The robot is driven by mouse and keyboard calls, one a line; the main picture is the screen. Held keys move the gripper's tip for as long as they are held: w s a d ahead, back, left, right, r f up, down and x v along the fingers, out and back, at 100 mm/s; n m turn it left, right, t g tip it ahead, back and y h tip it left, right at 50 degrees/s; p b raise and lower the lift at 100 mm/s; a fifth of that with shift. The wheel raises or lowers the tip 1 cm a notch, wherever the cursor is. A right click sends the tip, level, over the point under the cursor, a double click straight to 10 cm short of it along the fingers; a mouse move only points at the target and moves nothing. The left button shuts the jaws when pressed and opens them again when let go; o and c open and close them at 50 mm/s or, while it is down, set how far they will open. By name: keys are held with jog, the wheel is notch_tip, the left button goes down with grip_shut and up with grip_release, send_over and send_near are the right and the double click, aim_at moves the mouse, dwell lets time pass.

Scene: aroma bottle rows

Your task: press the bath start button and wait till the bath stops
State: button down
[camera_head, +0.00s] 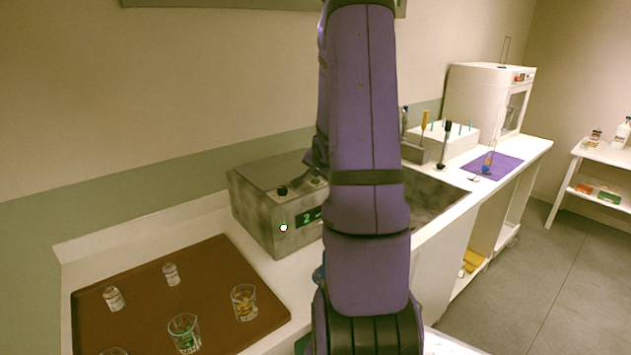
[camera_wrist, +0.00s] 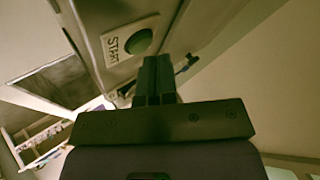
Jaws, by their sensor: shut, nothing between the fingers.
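The bath (camera_head: 258,212) is a grey metal box on the counter, with a lit green "2" on its front display (camera_head: 307,217); my arm covers the display's right part. In the wrist view, the green start button (camera_wrist: 139,41) sits on a pale plate marked START on the bath's metal face (camera_wrist: 88,22). My gripper (camera_wrist: 155,62) is shut and empty, with its fingertips just below and right of the button in that view. I cannot tell whether they touch it. In the head view my gripper is mostly hidden by my arm.
A brown tray (camera_head: 140,325) with small bottles and glasses lies left of the bath. Right of it are a sink (camera_head: 432,196), a rack of tools (camera_head: 445,140), a purple mat (camera_head: 500,164) and a white cabinet (camera_head: 475,95). A white shelf (camera_head: 590,152) stands far right.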

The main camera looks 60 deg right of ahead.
aim_at(318, 180)
jog(key=shift+r, duration=0.45)
jog(key=shift+r, duration=2.5)
